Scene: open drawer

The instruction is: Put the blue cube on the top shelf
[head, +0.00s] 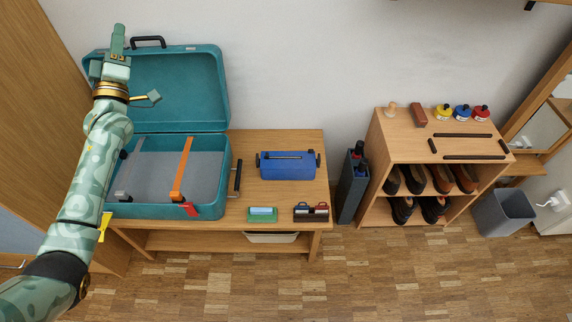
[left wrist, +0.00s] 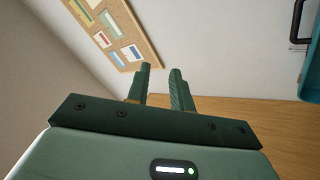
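I see no plain blue cube in either view. The nearest match in colour is a blue box (head: 287,166) with a dark handle bar and side latches, on the wooden bench. A low wooden shoe rack (head: 400,145) stands at the right, with a top board and shelves below. My left gripper (head: 118,38) is raised in front of the open suitcase lid, far from the blue box. In the left wrist view its two fingers (left wrist: 160,85) stand apart with an empty gap. My right gripper is not in view.
The open teal suitcase (head: 222,185) sits on the bench (head: 290,140). A green case (head: 262,214) and a glasses-like item (head: 311,212) lie at the bench front. A grey bin (head: 502,212) stands right.

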